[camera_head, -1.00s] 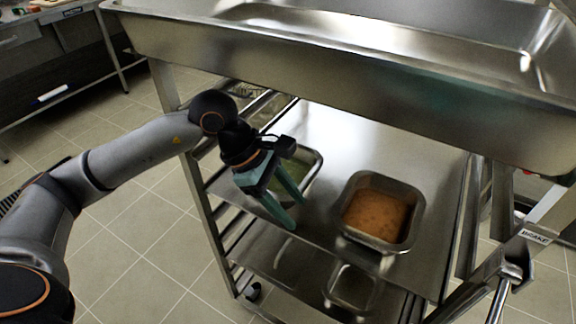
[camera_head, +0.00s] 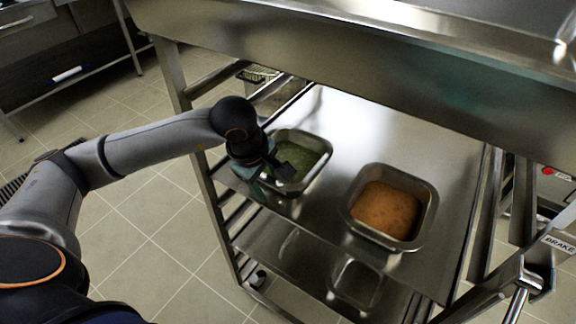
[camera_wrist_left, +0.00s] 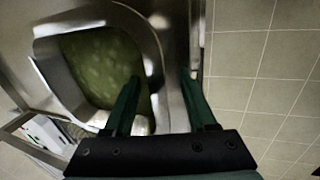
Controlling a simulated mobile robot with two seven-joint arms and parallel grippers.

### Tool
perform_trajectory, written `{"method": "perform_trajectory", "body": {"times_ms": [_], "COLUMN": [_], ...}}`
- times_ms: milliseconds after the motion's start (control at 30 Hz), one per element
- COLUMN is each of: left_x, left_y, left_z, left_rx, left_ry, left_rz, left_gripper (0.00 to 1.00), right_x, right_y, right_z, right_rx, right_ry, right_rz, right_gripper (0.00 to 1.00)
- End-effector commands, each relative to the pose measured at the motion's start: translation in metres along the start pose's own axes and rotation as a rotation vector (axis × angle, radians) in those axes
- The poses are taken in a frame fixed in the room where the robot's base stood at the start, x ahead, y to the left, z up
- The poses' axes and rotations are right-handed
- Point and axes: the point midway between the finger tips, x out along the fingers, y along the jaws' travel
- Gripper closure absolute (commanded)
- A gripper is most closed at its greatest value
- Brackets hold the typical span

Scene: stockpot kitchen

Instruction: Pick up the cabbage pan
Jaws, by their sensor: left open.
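The cabbage pan, a steel pan (camera_head: 323,141) with green contents (camera_head: 303,158), stands on the cart's upper shelf at its left end. It also shows in the left wrist view (camera_wrist_left: 50,68). My left gripper (camera_head: 274,182) is open at the pan's near left side and hides part of its rim. In the left wrist view, the left gripper's (camera_wrist_left: 160,77) left finger overlaps the pan's inside and its right finger lies toward the outer side of the rim. I cannot tell whether they touch it. My right gripper is not in view.
A second steel pan (camera_head: 428,200) with orange contents stands to the right on the same shelf (camera_head: 375,128). A large steel basin (camera_head: 330,60) overhangs the shelf. A cart post (camera_head: 172,75) stands left of the gripper. Bare shelf lies between the pans.

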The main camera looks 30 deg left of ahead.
Motion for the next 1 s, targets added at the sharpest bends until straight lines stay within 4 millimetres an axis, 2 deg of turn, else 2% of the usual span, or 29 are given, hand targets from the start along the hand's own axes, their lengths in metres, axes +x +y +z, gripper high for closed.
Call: {"method": "perform_trajectory", "body": {"times_ms": [233,733,1000], "left_x": [0.0053,0.0062,0.0053], "left_y": [-0.0019,-0.0015,-0.0019], "left_z": [0.0001,0.0002,0.0003], "left_rx": [-0.001,-0.002,-0.001], "left_ry": [0.000,-0.001,-0.001], "left_rz": [-0.006,-0.005,-0.006], "left_gripper": [0.45,1.00,1.00], "right_x": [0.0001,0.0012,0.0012], "right_y": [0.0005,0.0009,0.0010], "right_z": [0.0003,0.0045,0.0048], "right_rx": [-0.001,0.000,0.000], "right_ry": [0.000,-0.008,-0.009], "right_rz": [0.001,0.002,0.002], "right_gripper": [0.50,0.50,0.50]}}
